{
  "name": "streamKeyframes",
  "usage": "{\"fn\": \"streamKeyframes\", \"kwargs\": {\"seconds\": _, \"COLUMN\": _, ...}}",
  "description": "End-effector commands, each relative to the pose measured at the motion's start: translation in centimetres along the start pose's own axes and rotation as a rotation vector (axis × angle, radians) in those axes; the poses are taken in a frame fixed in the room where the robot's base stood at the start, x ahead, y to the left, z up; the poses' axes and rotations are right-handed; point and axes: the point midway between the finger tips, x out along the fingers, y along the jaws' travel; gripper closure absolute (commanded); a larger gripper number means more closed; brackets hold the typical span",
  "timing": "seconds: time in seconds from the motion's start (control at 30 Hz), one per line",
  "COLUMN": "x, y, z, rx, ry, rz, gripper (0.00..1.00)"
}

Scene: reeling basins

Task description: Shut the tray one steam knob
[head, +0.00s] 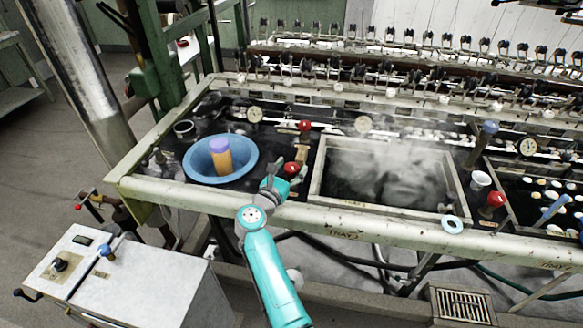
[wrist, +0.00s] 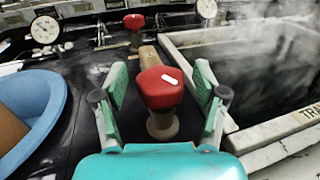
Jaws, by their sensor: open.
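The red steam knob (head: 291,168) by the left front corner of tray one (head: 318,165) sits on a short stem. In the wrist view the knob (wrist: 158,92) has a white mark on its top, pointing to the lower right. My gripper (head: 284,180) is open at it. In the wrist view the fingers of my gripper (wrist: 160,78) stand on either side of the knob, with gaps visible on both sides. Steam rises from tray one, whose front rim carries a worn "TRAY" label, partly seen in the wrist view (wrist: 312,112).
A blue bowl (head: 190,168) with an orange and purple cylinder (head: 221,158) stands to the left. A second red knob (head: 305,126) and a dial gauge (head: 255,114) are behind. Another red knob (head: 495,199) and a white cup (head: 481,180) stand right of the tray.

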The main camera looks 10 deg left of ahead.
Motion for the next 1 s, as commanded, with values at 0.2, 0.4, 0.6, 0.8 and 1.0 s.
{"fn": "streamKeyframes", "kwargs": {"seconds": 0.2, "x": 0.35, "y": -0.04, "z": -0.05, "rx": -0.001, "ry": 0.0, "rz": 0.0, "gripper": 0.29}}
{"fn": "streamKeyframes", "kwargs": {"seconds": 0.4, "x": 0.32, "y": -0.04, "z": -0.05, "rx": -0.001, "ry": 0.001, "rz": 0.0, "gripper": 0.49}}
{"fn": "streamKeyframes", "kwargs": {"seconds": 0.6, "x": 0.31, "y": -0.04, "z": -0.05, "rx": -0.001, "ry": 0.001, "rz": 0.0, "gripper": 0.9}}
{"fn": "streamKeyframes", "kwargs": {"seconds": 0.8, "x": 0.3, "y": -0.02, "z": -0.03, "rx": -0.001, "ry": 0.001, "rz": -0.011, "gripper": 0.9}}
{"fn": "streamKeyframes", "kwargs": {"seconds": 1.0, "x": 0.3, "y": 0.1, "z": 0.03, "rx": -0.001, "ry": 0.0, "rz": -0.074, "gripper": 0.9}}
